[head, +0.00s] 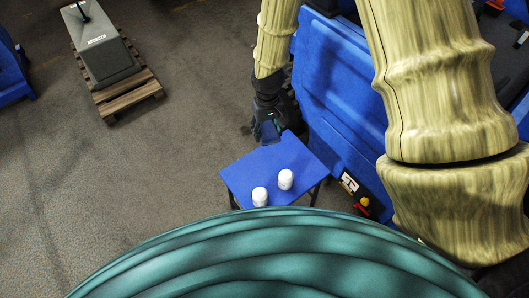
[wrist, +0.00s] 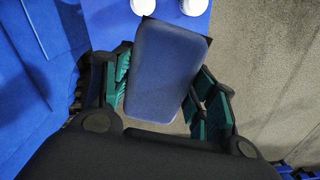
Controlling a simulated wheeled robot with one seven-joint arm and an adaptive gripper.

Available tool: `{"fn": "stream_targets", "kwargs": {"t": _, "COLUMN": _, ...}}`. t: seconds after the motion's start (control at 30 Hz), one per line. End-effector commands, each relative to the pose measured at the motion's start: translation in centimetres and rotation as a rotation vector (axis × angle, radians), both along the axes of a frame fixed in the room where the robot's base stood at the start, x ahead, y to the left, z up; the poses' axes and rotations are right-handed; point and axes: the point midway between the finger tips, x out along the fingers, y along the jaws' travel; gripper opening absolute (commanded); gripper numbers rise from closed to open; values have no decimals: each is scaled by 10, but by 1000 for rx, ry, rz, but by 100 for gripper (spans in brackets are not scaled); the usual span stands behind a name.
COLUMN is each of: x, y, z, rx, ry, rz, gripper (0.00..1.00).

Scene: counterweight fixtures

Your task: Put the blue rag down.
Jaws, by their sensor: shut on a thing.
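The blue rag (wrist: 165,68) shows in the wrist view as a rounded, pad-like blue block between my gripper's green-lined fingers. My gripper (head: 267,127) is shut on it. In the head view the gripper is at the far edge of a small blue table (head: 252,178), and the rag is mostly hidden there by the gripper. In the wrist view the rag overlaps the edge of the blue tabletop (wrist: 108,22). I cannot tell its height above the table.
Two white jars (head: 285,179) (head: 260,196) stand on the table's near part. A large blue machine (head: 340,110) is close on the right. A grey counterweight (head: 105,58) sits on a wooden pallet at the upper left. Open floor lies left of the table.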

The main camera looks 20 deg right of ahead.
Motion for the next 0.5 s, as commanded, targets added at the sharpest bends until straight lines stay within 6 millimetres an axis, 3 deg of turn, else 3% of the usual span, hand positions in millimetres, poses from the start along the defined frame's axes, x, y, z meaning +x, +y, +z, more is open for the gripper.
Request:
{"fn": "stream_targets", "kwargs": {"t": 0.17, "x": 7, "y": 3, "z": -35, "rx": 8, "ry": 4, "rz": 208, "gripper": 27}}
{"fn": "stream_targets", "kwargs": {"t": 0.5, "x": 28, "y": 3, "z": -102, "rx": 20, "ry": 3, "rz": 801, "gripper": 27}}
